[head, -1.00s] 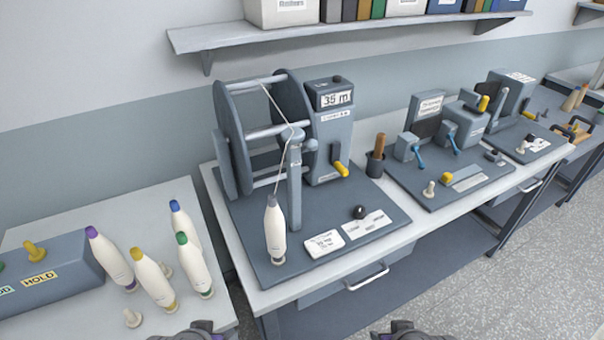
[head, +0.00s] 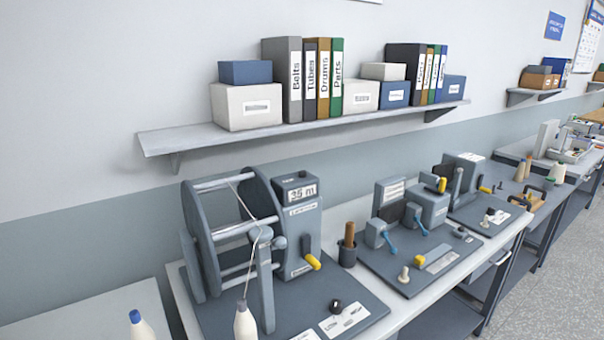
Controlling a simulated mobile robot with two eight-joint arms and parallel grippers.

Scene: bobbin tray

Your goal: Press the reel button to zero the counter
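The grey reel (head: 197,240) stands on a dark base board in the head view, with a thread running down over a guide post (head: 266,285). Beside it is the counter box (head: 301,228), whose display (head: 301,193) seems to read 35 m. A small dark button (head: 301,174) sits on top of the box. A dark round knob (head: 335,305) is on the base board; I cannot tell which of these is the reel button. A yellow handle (head: 313,262) sticks out of the box. A white bobbin (head: 245,324) is by the post, cut by the bottom edge. Neither gripper is in view.
A wall shelf (head: 225,139) with boxes and binders is above the bench. A dark cup (head: 347,254) with a brown-handled tool and another device board (head: 377,262) stand right of the reel. A blue-tipped bobbin (head: 141,329) is at lower left.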

